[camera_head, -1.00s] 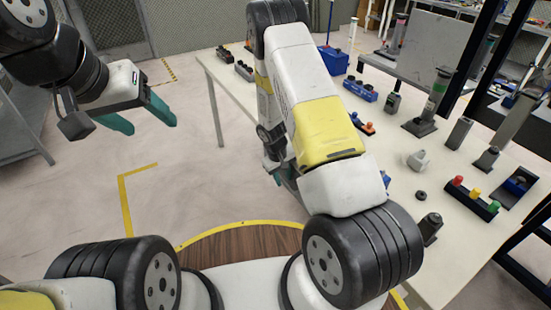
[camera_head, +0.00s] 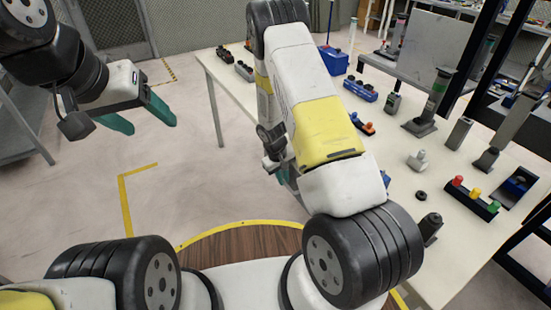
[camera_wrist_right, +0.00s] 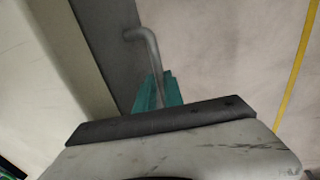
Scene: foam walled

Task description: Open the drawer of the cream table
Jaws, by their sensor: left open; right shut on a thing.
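The cream table (camera_head: 460,240) stands at the right in the head view, and my right arm covers part of its near edge. In the right wrist view, its grey drawer front (camera_wrist_right: 108,40) shows with a bent grey metal handle (camera_wrist_right: 146,45). My right gripper (camera_wrist_right: 158,88) has its teal fingers closed around the handle's bar. How far the drawer stands out cannot be told. My left gripper (camera_head: 148,118) is open and empty over the floor at the left, well away from the table.
On the tabletop stand several items, among them a blue box (camera_head: 334,60), a block with coloured knobs (camera_head: 470,198) and a dark cylinder (camera_head: 430,228). Open floor (camera_head: 180,200) lies left of the table. Dark posts rise at the right.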

